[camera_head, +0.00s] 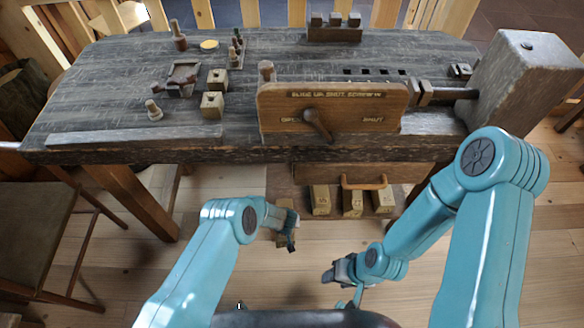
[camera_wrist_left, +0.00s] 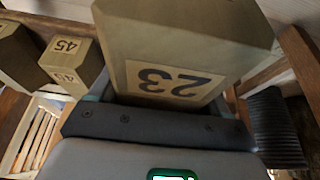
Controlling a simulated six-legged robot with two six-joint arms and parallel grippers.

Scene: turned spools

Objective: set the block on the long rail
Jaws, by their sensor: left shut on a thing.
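My left gripper (camera_head: 290,232) is shut on a tan block (camera_head: 284,240), held in front of the bench below its top. The left wrist view shows this block (camera_wrist_left: 185,45) close up between the fingers, with a dark "23" on its face. A long pale grey strip (camera_head: 135,137) lies along the front left edge of the bench top; I cannot tell for certain that it is the long rail. The block is well apart from it. My right gripper (camera_head: 338,272) is low in front of the bench; its finger gap is unclear.
Several tan blocks (camera_head: 353,201) stand below the bench near a wooden handle (camera_head: 364,182); one in the left wrist view (camera_wrist_left: 70,62) reads "45". A wooden panel with a lever (camera_head: 317,124) stands at the bench front. Two blocks (camera_head: 212,105), a tray and spools stand behind the strip.

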